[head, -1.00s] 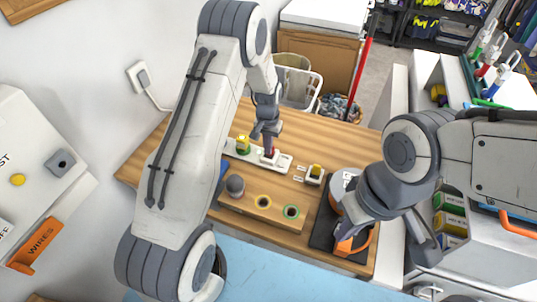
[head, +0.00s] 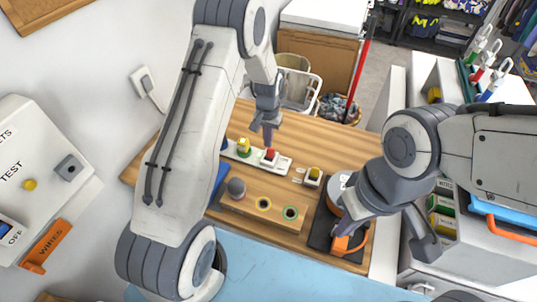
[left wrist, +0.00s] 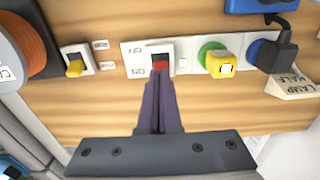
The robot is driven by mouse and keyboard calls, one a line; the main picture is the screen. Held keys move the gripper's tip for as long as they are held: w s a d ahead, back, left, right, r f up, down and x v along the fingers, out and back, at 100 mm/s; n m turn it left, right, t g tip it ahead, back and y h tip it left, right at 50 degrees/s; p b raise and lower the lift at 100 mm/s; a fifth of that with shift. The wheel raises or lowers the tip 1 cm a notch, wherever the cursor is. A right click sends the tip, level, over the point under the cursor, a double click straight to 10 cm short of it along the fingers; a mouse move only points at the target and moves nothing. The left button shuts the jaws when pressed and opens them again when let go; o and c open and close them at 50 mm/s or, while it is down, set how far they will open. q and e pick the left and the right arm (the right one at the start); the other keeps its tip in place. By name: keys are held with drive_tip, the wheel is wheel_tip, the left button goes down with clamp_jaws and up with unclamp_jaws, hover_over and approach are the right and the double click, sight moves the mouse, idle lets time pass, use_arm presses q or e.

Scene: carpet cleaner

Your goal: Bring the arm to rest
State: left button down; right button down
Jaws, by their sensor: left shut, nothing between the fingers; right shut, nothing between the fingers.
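My left gripper (head: 267,138) is shut and empty, just above the red rocker switch (head: 270,154) on the white power strip (head: 284,164). In the left wrist view its closed fingers (left wrist: 161,82) point at the red switch (left wrist: 160,65), with a small gap seeming to show in the head view. My right gripper (head: 345,228) is shut, at the right end of the wooden bench (head: 325,142), close to an orange part (head: 348,244) on a dark base. I cannot tell whether it touches that part.
A green and yellow plug (left wrist: 218,62) and a black plug (left wrist: 272,52) sit in the strip. A yellow switch (head: 314,174) stands to its right. A wooden block (head: 236,206) with coloured rings lies in front. A white control box (head: 35,165) stands at left.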

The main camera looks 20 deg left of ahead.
use_arm(q)
drive_tip(key=shift+r+p, duration=0.35)
drive_tip(key=shift+r, duration=0.45)
drive_tip(key=shift+d, duration=0.1)
drive_tip(key=s+d+r+m+b, duration=0.3)
drive_tip(key=s+d+r+b, duration=0.2)
drive_tip(key=s+d+r, duration=0.7)
drive_tip(key=s+d+m+h+b, duration=0.1)
drive_tip(key=s+d+m+b, duration=0.2)
drive_tip(key=s, duration=1.7)
drive_tip(key=shift+d+r+m+b, duration=0.15)
drive_tip(key=shift+m+b, duration=0.25)
drive_tip(key=shift+w, duration=0.1)
